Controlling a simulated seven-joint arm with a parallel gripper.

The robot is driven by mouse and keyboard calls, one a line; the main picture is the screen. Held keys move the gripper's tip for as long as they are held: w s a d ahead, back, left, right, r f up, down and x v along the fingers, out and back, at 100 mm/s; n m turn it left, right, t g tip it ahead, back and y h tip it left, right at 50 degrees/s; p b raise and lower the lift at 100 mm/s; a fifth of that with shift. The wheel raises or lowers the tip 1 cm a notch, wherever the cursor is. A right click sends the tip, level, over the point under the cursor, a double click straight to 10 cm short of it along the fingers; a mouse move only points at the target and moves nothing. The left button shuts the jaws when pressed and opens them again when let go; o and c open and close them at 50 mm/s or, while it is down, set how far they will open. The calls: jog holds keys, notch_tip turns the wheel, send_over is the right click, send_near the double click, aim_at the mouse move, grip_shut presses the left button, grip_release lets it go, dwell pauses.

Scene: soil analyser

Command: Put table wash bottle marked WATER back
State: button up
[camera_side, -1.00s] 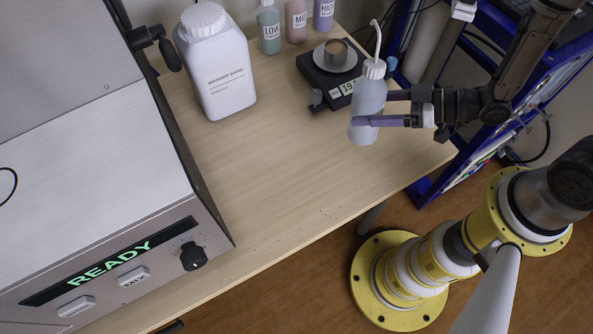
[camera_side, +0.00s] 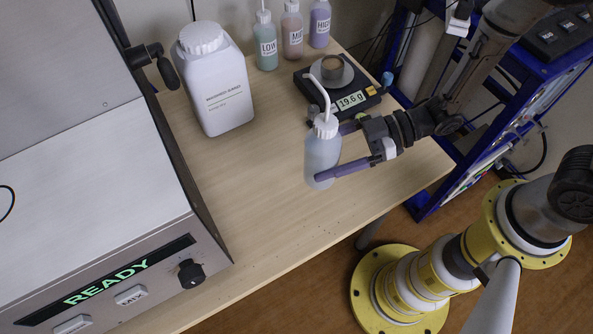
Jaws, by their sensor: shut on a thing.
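The wash bottle (camera_side: 321,158) is pale and translucent, with a white ribbed cap and a bent white spout tilted to the upper left. It is in the middle of the side view, nearly upright, over the light wood table (camera_side: 245,215). My gripper (camera_side: 330,152) reaches in from the right, its purple fingers shut on the bottle's body. The WATER marking is not visible from here. I cannot tell for sure whether the bottle's base touches the table or hangs just above it.
A balance (camera_side: 345,95) reading 19.6 g, with a metal cup (camera_side: 332,67), stands behind the bottle. A large white jug (camera_side: 216,85) is at the back left. LOW (camera_side: 266,45), middle (camera_side: 292,35) and HIGH (camera_side: 319,25) bottles line the back. The analyser (camera_side: 110,235) fills the left. The front table is clear.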

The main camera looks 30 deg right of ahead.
jog(key=w+a+f, duration=0.3)
jog(key=f, duration=0.2)
jog(key=shift+w+a+f, duration=0.15)
jog(key=shift+w+f, duration=0.15)
jog(key=shift+w, duration=0.05)
jog(key=shift+w+a+f, duration=0.15)
jog(key=shift+f, duration=1.55)
jog(key=shift+f, duration=0.1)
jog(key=o, duration=0.8)
jog(key=shift+f, duration=0.1)
jog(key=shift+o, duration=0.2)
jog(key=shift+d+r, duration=0.25)
jog(key=shift+d, duration=0.1)
jog(key=v, duration=1.1)
jog(key=shift+d, duration=0.15)
